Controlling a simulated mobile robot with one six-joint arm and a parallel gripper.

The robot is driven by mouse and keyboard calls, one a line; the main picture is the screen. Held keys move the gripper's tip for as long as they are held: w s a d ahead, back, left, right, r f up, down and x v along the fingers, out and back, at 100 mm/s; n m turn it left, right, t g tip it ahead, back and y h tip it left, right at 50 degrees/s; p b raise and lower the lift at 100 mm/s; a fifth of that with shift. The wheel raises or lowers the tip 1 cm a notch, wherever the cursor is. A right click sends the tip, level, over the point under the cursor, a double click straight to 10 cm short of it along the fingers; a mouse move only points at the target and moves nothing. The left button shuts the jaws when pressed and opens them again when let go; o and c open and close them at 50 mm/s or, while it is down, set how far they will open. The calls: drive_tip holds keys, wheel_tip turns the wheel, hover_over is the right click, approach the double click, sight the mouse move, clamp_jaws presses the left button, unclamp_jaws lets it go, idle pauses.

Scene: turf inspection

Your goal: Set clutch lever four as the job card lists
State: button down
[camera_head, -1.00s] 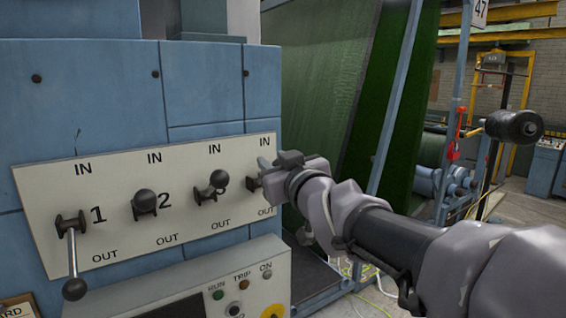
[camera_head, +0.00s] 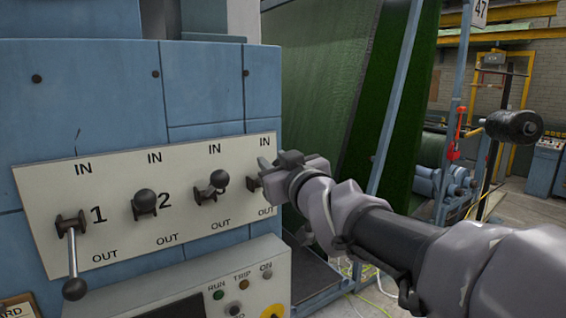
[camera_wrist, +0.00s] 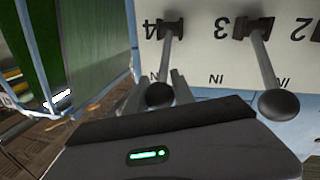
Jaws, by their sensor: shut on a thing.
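The pale lever panel (camera_head: 115,235) on the blue machine carries dark levers with IN above and OUT below. Lever four (camera_wrist: 168,50) shows in the inverted wrist view, its round knob (camera_wrist: 160,95) projecting from the mount between my fingers. My gripper (camera_wrist: 157,88) is shut on it; in the head view my gripper (camera_head: 265,172) covers most of lever four and its number. Lever one (camera_head: 72,260) hangs down to OUT. Lever two (camera_head: 145,201) and lever three (camera_head: 219,181) stick outward. The job card (camera_head: 15,309) is cut off at lower left, its listing unseen.
A control box (camera_head: 185,280) with RUN, TRIP and ON lamps juts out below the panel. Green turf (camera_head: 325,110) hangs behind a blue frame post (camera_head: 398,90) to the right. Cables lie on the floor below my arm.

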idle(0.4)
drive_tip(key=f+b, duration=0.1)
drive_tip(key=b, duration=0.3)
drive_tip(key=shift+s+d+f+t, duration=0.15)
drive_tip(key=shift+f+t, duration=0.05)
drive_tip(key=shift+t, duration=0.1)
wheel_tip(320, 180, down, 9)
drive_tip(key=s+m+t+y+b, duration=0.1)
drive_tip(key=m+t+b, duration=0.2)
drive_tip(key=b, duration=3.8)
drive_tip(key=t, duration=0.5)
drive_tip(key=shift+d+f+t, duration=0.15)
drive_tip(key=shift+d+t, duration=0.15)
drive_tip(key=shift+d, duration=0.1)
drive_tip(key=shift+f, duration=0.2)
